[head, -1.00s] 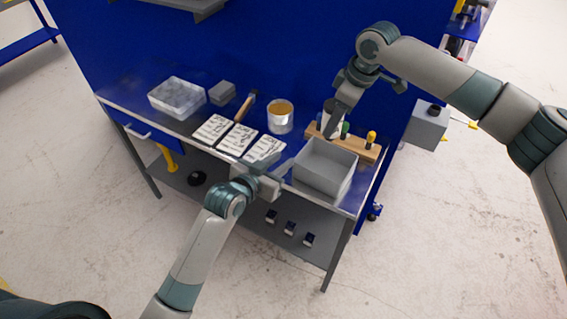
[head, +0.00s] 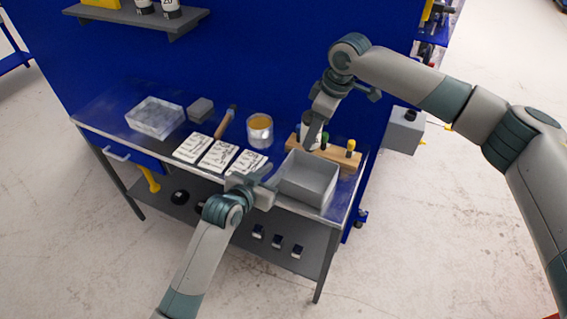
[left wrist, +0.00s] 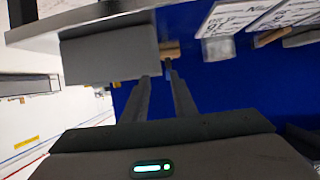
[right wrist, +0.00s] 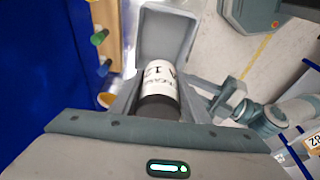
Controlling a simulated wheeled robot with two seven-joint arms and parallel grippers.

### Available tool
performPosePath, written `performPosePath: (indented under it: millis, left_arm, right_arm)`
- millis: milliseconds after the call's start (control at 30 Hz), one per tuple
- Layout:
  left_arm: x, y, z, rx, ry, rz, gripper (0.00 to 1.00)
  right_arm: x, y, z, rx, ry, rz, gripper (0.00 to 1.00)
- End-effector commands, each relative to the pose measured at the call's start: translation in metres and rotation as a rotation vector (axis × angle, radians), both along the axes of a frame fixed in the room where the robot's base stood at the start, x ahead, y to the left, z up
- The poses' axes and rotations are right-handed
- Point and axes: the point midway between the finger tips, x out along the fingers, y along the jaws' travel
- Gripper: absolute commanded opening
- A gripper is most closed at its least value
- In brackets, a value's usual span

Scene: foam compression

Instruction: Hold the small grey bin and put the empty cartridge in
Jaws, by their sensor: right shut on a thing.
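The small grey bin (head: 308,178) stands open at the right front of the bench; it also shows in the left wrist view (left wrist: 110,54) and right wrist view (right wrist: 168,35). My right gripper (head: 313,138) is shut on the cartridge (right wrist: 160,88), a cylinder with a white label and dark end. It is held at the bin's back left side, above the bench; its exact height over the rim is unclear. My left gripper (head: 272,178) is at the bin's left side. Its fingers (left wrist: 160,85) are parted, with blue between them; I cannot tell if they touch the bin.
A wooden rack (head: 340,158) with coloured-handled tools stands right behind the bin. Label cards (head: 217,156), a tin (head: 260,130), a brush (head: 226,121), a grey block (head: 200,110) and a clear tray (head: 155,118) lie to the left. A blue panel backs the bench.

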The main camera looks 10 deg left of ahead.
Motion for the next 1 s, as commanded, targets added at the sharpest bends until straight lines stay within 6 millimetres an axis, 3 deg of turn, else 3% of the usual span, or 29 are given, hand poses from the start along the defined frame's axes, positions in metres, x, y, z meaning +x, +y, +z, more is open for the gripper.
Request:
performPosePath:
  millis: [300, 500, 967, 1000]
  left_arm:
    - [0.044, -0.018, -0.019, -0.002, 0.000, -0.001, 0.25]
    - [0.061, -0.024, -0.027, 0.000, -0.001, 0.000, 0.25]
    - [0.068, -0.027, -0.030, 0.000, -0.001, 0.000, 0.25]
    - [0.068, -0.027, -0.030, 0.000, -0.001, 0.000, 0.18]
  right_arm:
    - [0.000, 0.000, 0.001, 0.001, -0.001, 0.000, 0.11]
    - [0.000, 0.000, 0.001, 0.001, -0.001, 0.000, 0.11]
    - [0.000, 0.000, 0.001, 0.001, -0.001, 0.000, 0.11]
    - [0.000, 0.000, 0.001, 0.001, -0.001, 0.000, 0.11]
